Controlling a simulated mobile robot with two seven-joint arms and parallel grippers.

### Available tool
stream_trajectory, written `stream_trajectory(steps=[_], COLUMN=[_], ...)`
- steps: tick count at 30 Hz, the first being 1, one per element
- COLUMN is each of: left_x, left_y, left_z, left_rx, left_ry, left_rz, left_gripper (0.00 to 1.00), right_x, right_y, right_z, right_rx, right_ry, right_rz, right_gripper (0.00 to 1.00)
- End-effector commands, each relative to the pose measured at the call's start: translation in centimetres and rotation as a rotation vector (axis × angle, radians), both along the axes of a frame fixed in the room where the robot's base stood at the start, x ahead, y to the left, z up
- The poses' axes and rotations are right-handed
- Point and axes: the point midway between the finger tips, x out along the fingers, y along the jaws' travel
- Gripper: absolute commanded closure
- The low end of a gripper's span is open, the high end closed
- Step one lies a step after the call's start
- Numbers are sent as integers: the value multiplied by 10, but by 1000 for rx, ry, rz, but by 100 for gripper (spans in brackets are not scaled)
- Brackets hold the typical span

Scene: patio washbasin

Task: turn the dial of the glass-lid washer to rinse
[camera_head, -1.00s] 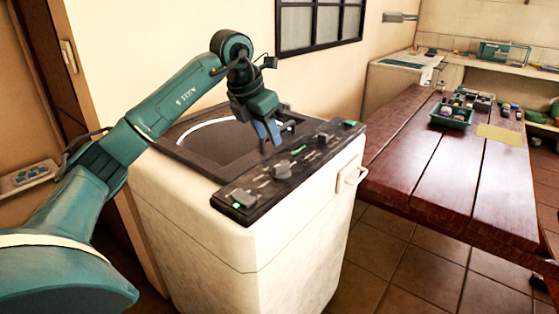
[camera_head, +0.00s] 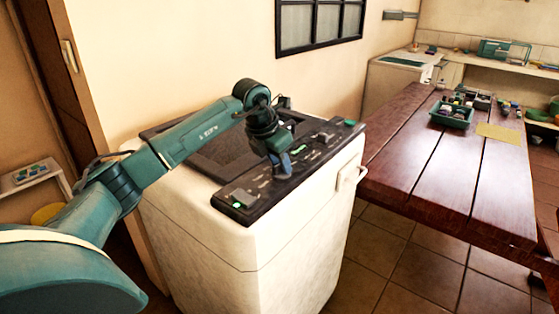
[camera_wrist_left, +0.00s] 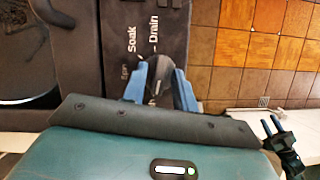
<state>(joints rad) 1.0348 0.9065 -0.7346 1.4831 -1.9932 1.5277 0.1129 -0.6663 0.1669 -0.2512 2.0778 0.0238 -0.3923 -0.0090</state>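The near white washer (camera_head: 240,255) has a dark top with a lid (camera_head: 218,155) and a black control panel (camera_head: 247,190) along its front edge. My left gripper (camera_head: 281,170) is low over the panel's middle, at a dial. In the left wrist view its blue fingers are apart, one on each side of the dark dial (camera_wrist_left: 158,70); contact is not clear. Labels reading Spin, Soak and Drain show beside the dial. The dial's pointer and any rinse label cannot be made out. What appears to be my right gripper (camera_wrist_left: 274,130) is at the lower right of the wrist view.
A wooden table (camera_head: 450,170) stands right of the washer, with a green tray (camera_head: 451,117) on it. Another white machine (camera_head: 395,90) stands at the back. A handle (camera_head: 350,176) sticks out of the near washer's side. Tiled floor (camera_head: 390,265) is clear in front.

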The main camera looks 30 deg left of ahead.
Motion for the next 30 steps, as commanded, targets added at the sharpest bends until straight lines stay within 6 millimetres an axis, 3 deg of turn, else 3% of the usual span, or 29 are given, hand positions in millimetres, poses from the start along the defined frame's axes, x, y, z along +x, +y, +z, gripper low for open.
stream_trajectory(steps=[10, 20, 30], left_x=[0, 0, 1], left_y=[0, 0, 2], left_z=[1, 1, 2], left_rx=[0, 0, -1], left_ry=[-1, -1, -2], left_rz=[0, -18, -200], left_gripper=[100, 100, 100], right_x=[1, 1, 0], right_y=[-1, 0, -1], right_z=[4, 5, 4], right_rx=[-2, -1, -5], right_ry=[-9, -9, 1], right_rz=[2, 3, 3], right_gripper=[64, 64, 64])
